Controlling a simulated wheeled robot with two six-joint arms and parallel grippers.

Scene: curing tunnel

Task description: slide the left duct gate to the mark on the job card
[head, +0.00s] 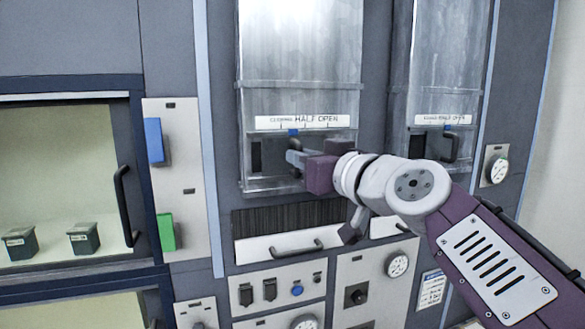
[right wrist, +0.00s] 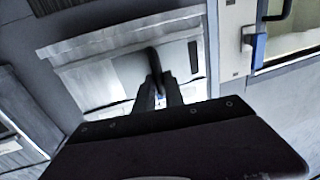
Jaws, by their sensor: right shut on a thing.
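The left duct gate (head: 300,55) is a grey metal plate in the upper middle of the head view. Its white scale strip (head: 303,121) reads partly "HALF OPEN". A small blue pointer (head: 293,132) sits just under the strip, left of its middle. My right gripper (head: 295,158) is at the gate's lower part, shut on the gate's dark handle (right wrist: 154,62), which stands between the fingers in the right wrist view. The gripper hides most of the handle in the head view. A small white and blue card (head: 431,288) hangs at lower right; its writing is too small to read.
The right duct gate (head: 445,60) with its own handle (head: 449,147) is close beside my right arm. Drawer fronts, switches and gauges lie below. A glazed door with a black handle (head: 126,205) and blue (head: 154,140) and green blocks are at left.

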